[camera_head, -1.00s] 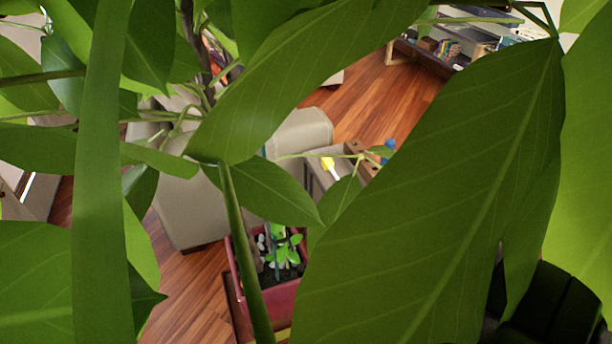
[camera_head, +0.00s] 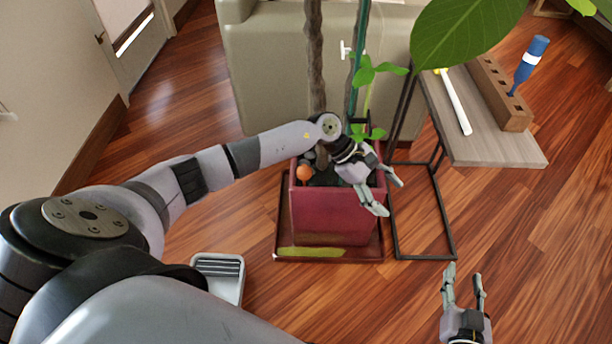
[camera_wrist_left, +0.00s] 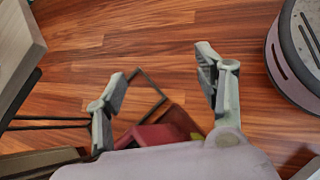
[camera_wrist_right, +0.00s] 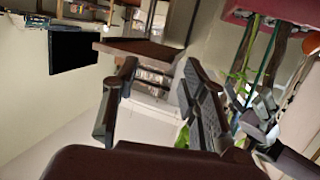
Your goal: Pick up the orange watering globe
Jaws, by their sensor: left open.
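The orange watering globe (camera_head: 304,173) is a small orange ball at the left side of the dark red planter (camera_head: 331,218) in the head view. In the right wrist view an orange shape (camera_wrist_right: 311,43) shows near the planter at the top right. My left gripper (camera_head: 386,194) is open and empty over the planter's right side, right of the globe, with its fingers pointing down and right. The left wrist view shows its fingers (camera_wrist_left: 160,77) spread above the floor. My right gripper (camera_head: 464,279) is open and empty, low at the right, apart from the planter.
Plant stems (camera_head: 315,60) rise from the planter. A thin black metal frame (camera_head: 440,212) stands right of it. A wooden side table (camera_head: 480,140) holds a white stick (camera_head: 455,102) and a blue tool (camera_head: 530,62) in a block. A beige sofa (camera_head: 270,70) stands behind. Floor is clear at right.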

